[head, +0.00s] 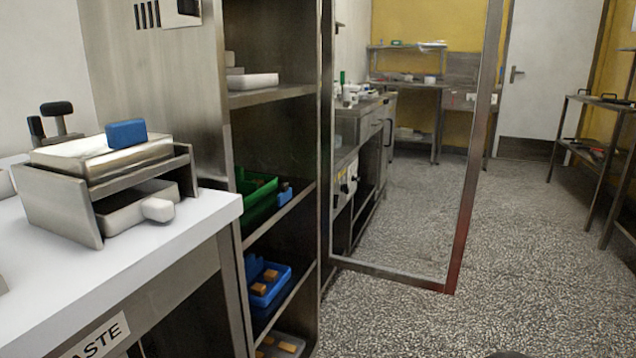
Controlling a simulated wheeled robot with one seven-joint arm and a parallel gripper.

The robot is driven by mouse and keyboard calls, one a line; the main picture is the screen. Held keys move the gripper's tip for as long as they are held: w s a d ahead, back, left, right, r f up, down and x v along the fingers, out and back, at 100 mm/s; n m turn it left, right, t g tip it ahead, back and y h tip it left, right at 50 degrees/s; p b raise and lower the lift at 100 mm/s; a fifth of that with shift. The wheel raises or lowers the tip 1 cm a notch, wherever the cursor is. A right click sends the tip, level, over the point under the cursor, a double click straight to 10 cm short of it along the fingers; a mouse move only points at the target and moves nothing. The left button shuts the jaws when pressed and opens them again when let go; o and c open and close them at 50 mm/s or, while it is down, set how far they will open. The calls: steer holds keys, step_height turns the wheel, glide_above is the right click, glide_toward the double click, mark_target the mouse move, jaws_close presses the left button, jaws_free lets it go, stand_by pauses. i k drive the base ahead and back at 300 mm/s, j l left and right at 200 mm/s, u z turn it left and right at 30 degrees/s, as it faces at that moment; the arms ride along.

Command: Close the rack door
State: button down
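The rack (271,97) is a tall steel unit with several shelves, left of the middle in the head view. Its door (469,180) is a clear panel in a thin metal frame. The door stands open, swung out to the right of the rack's opening, and the room shows through the panel. Its near side is at the rack's right upright, and its free edge is out over the floor. I see no handle clearly. My gripper is not in view.
A white-topped table (180,245) with a steel stand and blue block (125,133) is at the left. Shelves hold a green bin (258,190) and a blue bin (268,285). The speckled floor (530,240) right of the door is clear. A metal rack (590,150) stands far right.

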mark_target(495, 11)
steer(key=i+l+z, duration=0.75)
steer(key=l, duration=0.2)
steer(key=i+l+z, duration=0.6)
steer(key=z, duration=0.2)
steer(key=i+u, duration=0.35)
steer(key=i+l+u, duration=0.25)
steer(key=i+u, duration=0.25)
steer(key=u, duration=0.35)
steer(key=i+u, duration=0.15)
steer(key=u, duration=0.25)
steer(key=i+u, duration=0.1)
steer(key=u, duration=0.35)
steer(key=i+l+u, duration=0.1)
steer(key=u, duration=0.3)
steer(key=i+l+u, duration=0.1)
steer(key=u, duration=0.35)
steer(key=i+l+u, duration=0.15)
steer(key=u, duration=0.35)
steer(key=i+l+u, duration=0.25)
steer(key=u, duration=0.2)
steer(key=i+l+u, duration=0.1)
steer(key=l+u, duration=0.2)
steer(key=u, duration=0.2)
steer(key=i+l+u, duration=0.1)
steer(key=l+u, duration=0.35)
steer(key=j, duration=0.15)
